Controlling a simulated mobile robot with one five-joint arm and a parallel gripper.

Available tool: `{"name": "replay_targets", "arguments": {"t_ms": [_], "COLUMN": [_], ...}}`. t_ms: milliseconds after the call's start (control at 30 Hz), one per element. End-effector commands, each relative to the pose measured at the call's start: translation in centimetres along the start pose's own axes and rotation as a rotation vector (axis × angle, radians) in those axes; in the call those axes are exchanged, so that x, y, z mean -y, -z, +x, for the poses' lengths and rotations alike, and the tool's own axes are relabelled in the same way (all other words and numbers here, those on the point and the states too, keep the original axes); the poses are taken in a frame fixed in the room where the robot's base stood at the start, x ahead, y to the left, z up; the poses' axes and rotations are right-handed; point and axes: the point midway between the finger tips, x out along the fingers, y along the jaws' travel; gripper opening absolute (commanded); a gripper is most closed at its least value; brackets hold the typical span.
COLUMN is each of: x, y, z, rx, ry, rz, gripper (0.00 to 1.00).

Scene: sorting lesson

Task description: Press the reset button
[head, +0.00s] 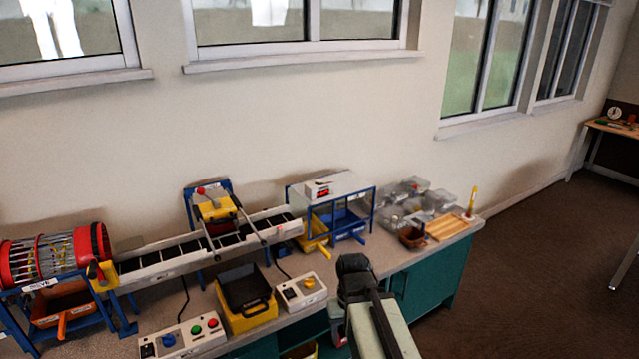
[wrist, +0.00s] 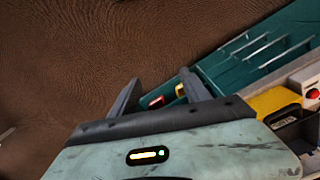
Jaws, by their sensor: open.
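My gripper (head: 355,268) is over the front edge of the bench in the head view, right of the control boxes. A white control box (head: 190,338) at the bench front carries a blue button (head: 168,340), a green button (head: 196,330) and a red button (head: 212,322). A second white box (head: 292,303) has a yellow button (head: 309,283). Labels are too small to read, so I cannot tell which button is reset. My gripper touches none of them.
A yellow bin with a black tray (head: 248,318) stands between the boxes. Behind are a conveyor (head: 165,264), a red drum sieve (head: 50,258) and a blue-framed stand (head: 330,200). Clear tubs (head: 408,200) sit at right. The teal cabinet (head: 440,278) borders open brown floor.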

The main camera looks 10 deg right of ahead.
Motion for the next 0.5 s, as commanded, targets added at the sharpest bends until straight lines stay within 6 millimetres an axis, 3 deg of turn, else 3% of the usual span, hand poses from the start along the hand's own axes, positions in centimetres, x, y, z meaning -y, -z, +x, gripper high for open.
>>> {"name": "replay_targets", "arguments": {"t_ms": [233, 400, 433, 500], "x": [0.0, 0.0, 0.0, 0.0], "y": [0.0, 0.0, 0.0, 0.0], "z": [0.0, 0.0, 0.0, 0.0], "rx": [0.0, 0.0, 0.0, 0.0], "ry": [0.0, 0.0, 0.0, 0.0], "rz": [0.0, 0.0, 0.0, 0.0], "gripper": [0.52, 0.05, 0.0, 0.0]}}
